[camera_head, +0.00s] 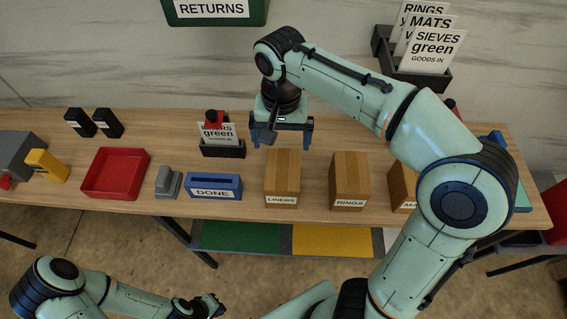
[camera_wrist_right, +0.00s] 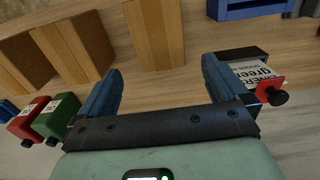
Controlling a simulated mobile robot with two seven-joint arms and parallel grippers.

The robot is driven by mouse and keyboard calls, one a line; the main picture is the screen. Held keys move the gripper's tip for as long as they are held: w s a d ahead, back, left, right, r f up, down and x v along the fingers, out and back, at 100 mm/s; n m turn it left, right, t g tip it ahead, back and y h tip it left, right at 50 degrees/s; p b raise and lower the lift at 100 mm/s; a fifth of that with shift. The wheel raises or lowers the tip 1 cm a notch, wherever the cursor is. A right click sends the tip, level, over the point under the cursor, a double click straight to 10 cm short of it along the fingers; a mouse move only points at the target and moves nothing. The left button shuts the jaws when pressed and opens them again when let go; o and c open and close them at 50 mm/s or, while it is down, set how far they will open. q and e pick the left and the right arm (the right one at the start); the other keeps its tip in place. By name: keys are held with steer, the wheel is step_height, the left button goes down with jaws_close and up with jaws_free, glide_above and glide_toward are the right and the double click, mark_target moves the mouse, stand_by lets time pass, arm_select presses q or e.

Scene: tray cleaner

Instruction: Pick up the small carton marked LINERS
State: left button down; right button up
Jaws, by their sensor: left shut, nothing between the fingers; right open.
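The LINERS carton (camera_head: 282,175) is a small brown box standing upright on the wooden table, its white label facing the front edge. In the right wrist view the carton (camera_wrist_right: 155,35) shows at the top, beyond the space between the fingers. My right gripper (camera_head: 282,138) is open and empty, just behind the carton in the head view; its fingers point down and do not appear to touch it. It also shows in the right wrist view (camera_wrist_right: 158,78). My left gripper (camera_head: 212,306) is shut and empty, low in front of the table.
The RINGS carton (camera_head: 349,180) stands to the right, with another carton (camera_head: 402,188) partly hidden by my right arm. The blue DONE box (camera_head: 213,187) is to the left. A black card holder (camera_head: 222,149) stands behind it. A red tray (camera_head: 115,174) lies further left.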

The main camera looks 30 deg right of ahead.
mark_target(282, 168)
steer(key=f, duration=0.4)
steer(key=s+f+b, duration=0.1)
steer(key=f, duration=0.2)
steer(key=shift+a, duration=0.2)
steer(key=shift+w+f, duration=0.25)
steer(key=shift+f, duration=0.3)
steer(key=f, duration=0.5)
steer(key=shift+s+b, duration=0.2)
steer(key=shift+b, duration=0.1)
arm_select(q)
steer(key=shift+s+a+f, duration=0.1)
steer(key=shift+s+f, duration=1)
arm_select(e)
steer(key=shift+c, duration=0.3)
steer(key=c, duration=1)
steer(key=shift+r, duration=0.1)
steer(key=shift+c, duration=0.2)
